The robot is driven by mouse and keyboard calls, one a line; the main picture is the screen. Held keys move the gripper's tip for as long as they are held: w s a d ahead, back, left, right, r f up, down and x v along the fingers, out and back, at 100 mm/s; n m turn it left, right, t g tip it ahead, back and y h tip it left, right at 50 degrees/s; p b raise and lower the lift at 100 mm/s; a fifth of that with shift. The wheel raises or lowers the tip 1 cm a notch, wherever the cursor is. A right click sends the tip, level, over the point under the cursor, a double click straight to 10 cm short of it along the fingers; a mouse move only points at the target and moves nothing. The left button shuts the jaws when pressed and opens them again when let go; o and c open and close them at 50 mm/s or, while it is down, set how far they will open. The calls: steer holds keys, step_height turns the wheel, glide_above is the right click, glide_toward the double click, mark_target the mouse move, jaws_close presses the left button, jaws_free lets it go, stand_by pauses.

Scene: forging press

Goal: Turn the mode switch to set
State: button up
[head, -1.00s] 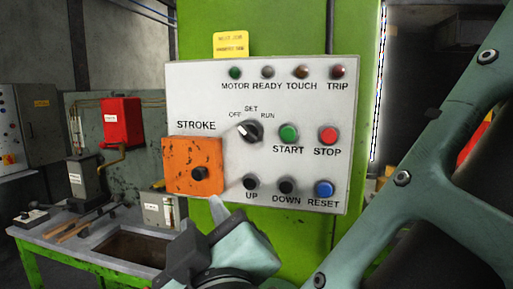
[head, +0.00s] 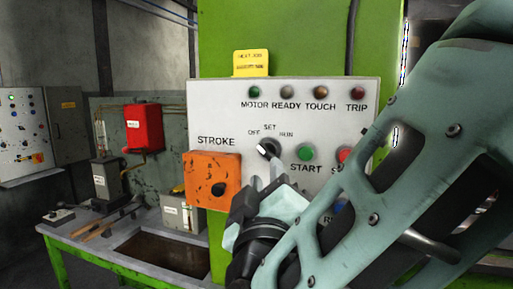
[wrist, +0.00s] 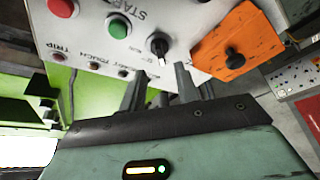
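The mode switch (head: 270,148) is a black rotary knob with a white pointer mark on the pale control panel (head: 222,105). Its mark points up-left, toward the OFF label; SET is above it and RUN to the upper right. In the wrist view the knob (wrist: 159,45) lies just beyond the fingertips. My gripper (head: 262,180) is just below the switch in the head view. In the wrist view my gripper (wrist: 158,85) is open, with an empty gap between its fingers. The fingers appear apart from the knob.
An orange STROKE box (head: 212,180) with a black knob juts out at lower left. The green START button (head: 306,153) is right of the switch. My arm covers the panel's lower right, partly hiding STOP and RESET. A workbench (head: 105,240) stands left.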

mark_target(266, 155)
steer(key=p+x, duration=0.1)
steer(key=x, duration=0.5)
steer(key=shift+p, duration=0.35)
jaws_close()
